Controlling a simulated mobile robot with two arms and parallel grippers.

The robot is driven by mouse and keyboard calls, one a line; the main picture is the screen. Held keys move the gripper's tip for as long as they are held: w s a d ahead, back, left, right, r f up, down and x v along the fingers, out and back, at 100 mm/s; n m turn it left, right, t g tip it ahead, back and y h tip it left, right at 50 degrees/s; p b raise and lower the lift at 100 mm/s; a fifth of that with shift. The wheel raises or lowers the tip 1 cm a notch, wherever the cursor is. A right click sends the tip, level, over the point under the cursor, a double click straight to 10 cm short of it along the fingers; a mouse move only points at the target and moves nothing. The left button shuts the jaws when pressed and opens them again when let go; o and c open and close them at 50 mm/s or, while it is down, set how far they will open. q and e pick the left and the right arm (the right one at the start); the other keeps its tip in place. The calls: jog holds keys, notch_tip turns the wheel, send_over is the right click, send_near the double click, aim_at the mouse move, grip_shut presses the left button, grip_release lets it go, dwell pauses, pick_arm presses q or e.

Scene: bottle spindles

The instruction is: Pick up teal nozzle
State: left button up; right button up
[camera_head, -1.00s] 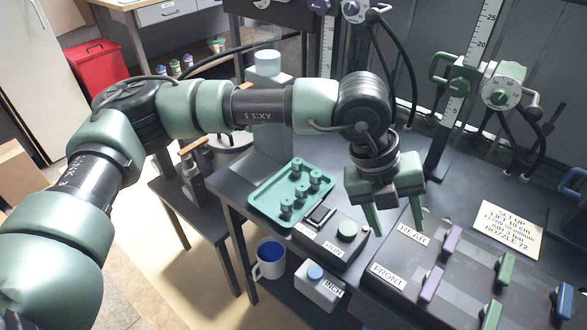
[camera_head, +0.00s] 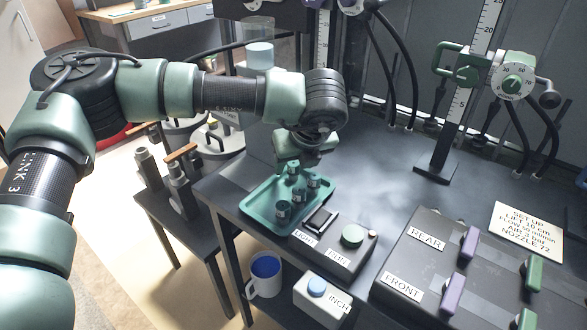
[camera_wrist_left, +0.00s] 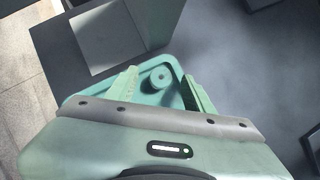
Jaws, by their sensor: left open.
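My left gripper (camera_head: 303,166) is over the far part of the tray, pointing down, and partly hides the nozzles there. In the left wrist view, the open fingers of my left gripper (camera_wrist_left: 160,80) are on either side of one teal nozzle (camera_wrist_left: 160,75), which shows near the tray's corner. I cannot tell whether the fingers are level with it. No nozzle is held. My right gripper is not in view.
A panel with purple and green levers (camera_head: 452,290) is at the right. A gauge stand (camera_head: 436,168) rises behind. The table between tray and stand is clear.

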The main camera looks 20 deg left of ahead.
aim_at(295, 165)
pick_arm(q)
jog(key=shift+w+a+f, duration=0.15)
jog(key=shift+w+f, duration=0.05)
jog(key=shift+f, duration=0.2)
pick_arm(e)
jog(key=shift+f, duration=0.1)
pick_arm(q)
jog(key=shift+c, duration=0.2)
grip_shut()
jog(key=shift+r, duration=0.1)
